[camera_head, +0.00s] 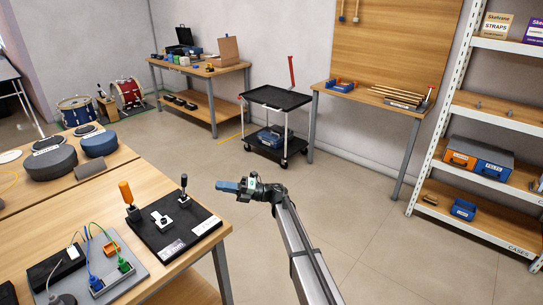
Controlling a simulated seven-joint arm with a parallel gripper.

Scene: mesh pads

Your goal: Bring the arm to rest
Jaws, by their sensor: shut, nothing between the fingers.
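My arm reaches up from the bottom of the view, and my gripper (228,186) is at its end, pointing left. The blue fingertips are shut with nothing between them. The gripper shows in front of open floor, just right of the wooden table's (215,213) right edge. It appears apart from the black board (150,239) on that table. The board carries an orange-handled tool (126,192), a black-handled tool (184,187) and a light grey fitting.
A grey panel (125,283) with coloured cables lies on the near table. Round dark pads (51,162) lie on the table behind. A black cart (277,98), a wooden bench (201,71) and a shelf rack (490,125) stand farther off. The floor (350,205) around the arm is clear.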

